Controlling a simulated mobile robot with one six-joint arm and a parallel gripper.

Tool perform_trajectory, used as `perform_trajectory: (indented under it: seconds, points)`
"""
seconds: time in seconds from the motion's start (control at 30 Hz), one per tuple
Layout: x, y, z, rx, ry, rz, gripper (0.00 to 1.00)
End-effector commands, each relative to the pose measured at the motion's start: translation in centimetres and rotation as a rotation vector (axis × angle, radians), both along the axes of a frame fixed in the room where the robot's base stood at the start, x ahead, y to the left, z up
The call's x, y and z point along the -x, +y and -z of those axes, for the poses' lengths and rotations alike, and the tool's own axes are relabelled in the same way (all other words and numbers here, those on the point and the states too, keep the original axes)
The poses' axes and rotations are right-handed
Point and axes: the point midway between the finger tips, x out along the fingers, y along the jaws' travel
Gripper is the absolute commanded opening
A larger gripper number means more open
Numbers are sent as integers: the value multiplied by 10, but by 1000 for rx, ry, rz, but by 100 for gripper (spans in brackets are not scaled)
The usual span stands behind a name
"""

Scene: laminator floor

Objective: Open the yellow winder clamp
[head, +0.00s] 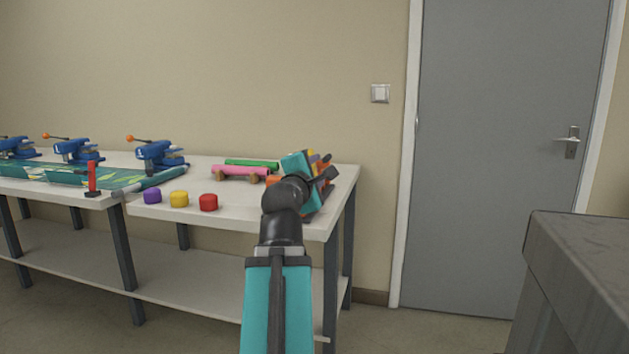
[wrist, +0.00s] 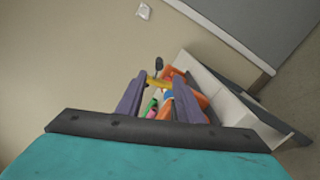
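A yellow part (wrist: 156,82), likely the yellow winder clamp, shows in the wrist view between my fingertips, and whether they touch it cannot be told. A bit of yellow (head: 311,154) also shows behind my wrist in the head view, at the table's right end. My gripper (wrist: 160,78) is open, with its two dark fingers apart. In the head view my wrist hides most of the winder area, so whether the clamp is open or shut cannot be seen. Orange parts (wrist: 190,97) and a dark round knob lie around the yellow part.
Pink (head: 240,172) and green (head: 252,163) rolls lie left of my wrist. Purple (head: 152,195), yellow (head: 179,199) and red (head: 209,202) buttons line the table's (head: 270,224) front. Blue devices (head: 160,153) stand further left. A grey block (head: 580,260) is at right.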

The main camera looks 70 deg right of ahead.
Motion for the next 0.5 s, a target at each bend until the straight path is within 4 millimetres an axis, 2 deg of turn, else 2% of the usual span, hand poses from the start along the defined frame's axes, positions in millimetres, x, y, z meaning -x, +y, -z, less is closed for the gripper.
perform_trajectory:
  seconds: [0.23,0.5]
  points:
    - [0,14,3,1,-1,0,33]
    - [1,19,1,0,0,-1,33]
